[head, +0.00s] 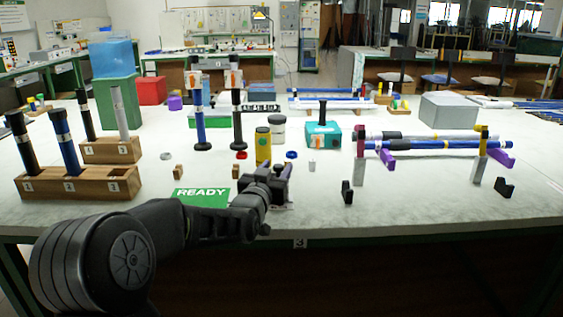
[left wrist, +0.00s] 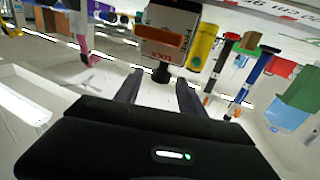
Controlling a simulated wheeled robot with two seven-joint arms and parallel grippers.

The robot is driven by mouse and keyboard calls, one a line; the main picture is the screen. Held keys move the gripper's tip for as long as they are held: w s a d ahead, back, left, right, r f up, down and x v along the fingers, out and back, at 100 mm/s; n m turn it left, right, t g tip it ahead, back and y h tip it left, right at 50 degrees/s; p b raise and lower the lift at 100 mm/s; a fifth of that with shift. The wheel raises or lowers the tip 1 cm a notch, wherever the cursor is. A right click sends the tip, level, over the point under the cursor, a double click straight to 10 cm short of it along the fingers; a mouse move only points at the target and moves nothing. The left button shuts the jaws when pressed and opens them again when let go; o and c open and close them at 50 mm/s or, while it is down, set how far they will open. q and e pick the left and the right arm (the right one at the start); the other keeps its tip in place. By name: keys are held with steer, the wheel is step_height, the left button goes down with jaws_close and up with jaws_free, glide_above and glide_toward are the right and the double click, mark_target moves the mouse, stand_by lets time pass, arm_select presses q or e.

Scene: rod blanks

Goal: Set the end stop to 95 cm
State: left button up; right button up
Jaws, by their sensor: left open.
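In the left wrist view a pale block with an orange bar (left wrist: 165,37), red lettering and a black knob (left wrist: 162,72) stands just beyond my left gripper (left wrist: 159,84). It looks like the end stop. The knob appears in line with the gap between the two dark fingers, which are apart and hold nothing. A strip with printed numbers (left wrist: 280,12) crosses the top right; I cannot read the stop's setting. In the head view my left gripper (head: 276,177) is over the table's front, hiding most of what is by it. My right gripper is not in view.
A yellow cylinder (head: 263,147) stands just behind my left gripper. A green READY plate (head: 201,196) lies to its left. A wooden rack (head: 98,183) with rods stands at the far left. A blue rod (head: 425,146) lies on supports at the right.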

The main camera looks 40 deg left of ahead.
arm_select(q)
steer(key=x, duration=0.5)
jaws_close()
stand_by(0.5)
stand_by(0.9)
